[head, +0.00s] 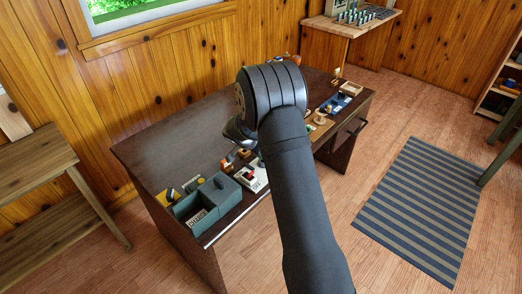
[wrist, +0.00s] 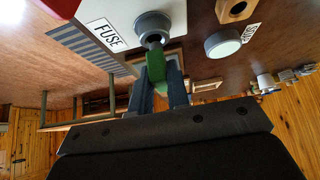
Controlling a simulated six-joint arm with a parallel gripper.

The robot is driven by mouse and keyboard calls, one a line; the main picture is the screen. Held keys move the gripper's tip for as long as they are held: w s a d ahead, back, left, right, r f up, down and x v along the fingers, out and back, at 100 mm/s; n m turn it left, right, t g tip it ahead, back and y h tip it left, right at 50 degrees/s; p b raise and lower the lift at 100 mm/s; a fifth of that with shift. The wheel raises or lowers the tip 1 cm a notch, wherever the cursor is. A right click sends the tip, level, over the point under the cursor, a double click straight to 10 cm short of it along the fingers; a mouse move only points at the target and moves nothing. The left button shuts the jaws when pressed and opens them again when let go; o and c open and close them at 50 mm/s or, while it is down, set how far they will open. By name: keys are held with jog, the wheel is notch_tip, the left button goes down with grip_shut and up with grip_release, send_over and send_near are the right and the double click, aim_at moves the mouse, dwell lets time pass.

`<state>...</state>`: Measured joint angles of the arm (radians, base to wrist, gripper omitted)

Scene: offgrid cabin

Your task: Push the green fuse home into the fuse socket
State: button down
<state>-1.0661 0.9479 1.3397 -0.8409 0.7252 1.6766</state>
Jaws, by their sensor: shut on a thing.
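My gripper (wrist: 165,88) is shut on the green fuse (wrist: 156,66) in the wrist view. The fuse lies between the two dark fingers, and its far end points at the fuse socket. The fuse socket (wrist: 151,22) is a grey round collar with a dark hole, on a pale panel beside a white FUSE label (wrist: 104,34). The fuse tip appears at or very close to the hole; I cannot tell whether it is inside. In the head view my arm hides the fuse and the socket.
In the wrist view, a round grey part with a pale face (wrist: 222,43) and a wooden block with a hole (wrist: 236,10) are right of the socket. In the head view, a grey-green box (head: 208,208) stands at the near-left end of the dark desk (head: 160,150); the desk's far-left top is clear.

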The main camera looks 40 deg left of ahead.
jog(key=shift+f, duration=1.15)
jog(key=c, duration=1.3)
grip_release()
jog(key=v, duration=1.7)
jog(key=shift+s, duration=0.2)
jog(key=x, duration=1.7)
jog(key=shift+w, duration=0.15)
jog(key=shift+r, duration=0.15)
